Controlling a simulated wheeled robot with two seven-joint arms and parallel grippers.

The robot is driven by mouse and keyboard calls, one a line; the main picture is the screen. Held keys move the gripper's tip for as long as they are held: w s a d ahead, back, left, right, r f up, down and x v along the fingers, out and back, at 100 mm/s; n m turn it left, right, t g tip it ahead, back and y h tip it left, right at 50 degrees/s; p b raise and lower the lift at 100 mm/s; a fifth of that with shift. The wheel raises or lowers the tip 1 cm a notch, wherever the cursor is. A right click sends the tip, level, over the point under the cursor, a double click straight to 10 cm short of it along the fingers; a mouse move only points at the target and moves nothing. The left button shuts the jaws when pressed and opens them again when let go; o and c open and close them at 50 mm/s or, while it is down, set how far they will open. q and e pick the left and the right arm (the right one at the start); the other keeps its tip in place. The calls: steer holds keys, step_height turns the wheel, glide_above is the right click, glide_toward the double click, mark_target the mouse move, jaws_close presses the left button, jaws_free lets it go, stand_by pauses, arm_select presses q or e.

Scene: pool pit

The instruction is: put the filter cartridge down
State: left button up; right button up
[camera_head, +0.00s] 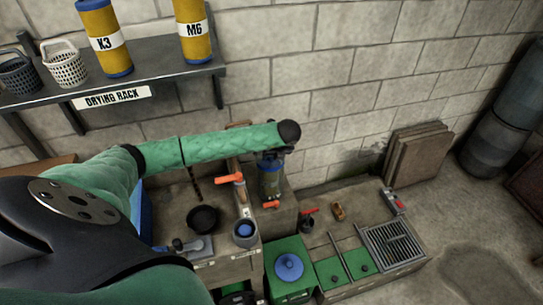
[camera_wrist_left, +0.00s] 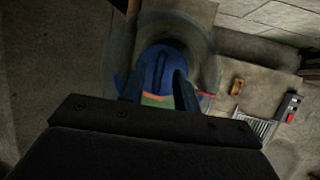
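My left gripper (camera_head: 271,155) hangs at the end of the green-sleeved arm, right over a clear upright filter housing (camera_head: 270,184). In the left wrist view the gripper (camera_wrist_left: 158,76) points down into the round clear housing (camera_wrist_left: 203,60). The blue top of a filter cartridge (camera_wrist_left: 158,84) shows inside the housing, between the fingers. The fingers stand apart, with blue surface visible between them; no firm hold shows. The cartridge's lower part is hidden. My right gripper is out of view.
Yellow cartridges marked K3 (camera_head: 105,38) and M6 (camera_head: 194,30) stand on the drying rack (camera_head: 150,75), beside two baskets. Orange-handled valve parts (camera_head: 230,179), a grey cup (camera_head: 245,233), a blue disc (camera_head: 289,267) and a grate (camera_head: 392,246) surround the housing.

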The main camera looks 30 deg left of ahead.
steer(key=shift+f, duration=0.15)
arm_select(q)
steer(key=shift+r, duration=0.25)
steer(key=shift+d+r, duration=0.15)
steer(key=shift+r, duration=0.1)
steer(key=shift+b+v, duration=0.3)
steer(key=shift+v, duration=0.6)
steer(key=b+v, duration=0.2)
steer(key=v, duration=0.6)
steer(key=shift+d+r+b, duration=0.1)
steer(key=shift+r+b, duration=0.1)
steer(key=shift+b, duration=0.2)
steer(key=shift+s+d+r, duration=0.1)
steer(key=shift+d+r, duration=0.1)
steer(key=shift+r, duration=0.3)
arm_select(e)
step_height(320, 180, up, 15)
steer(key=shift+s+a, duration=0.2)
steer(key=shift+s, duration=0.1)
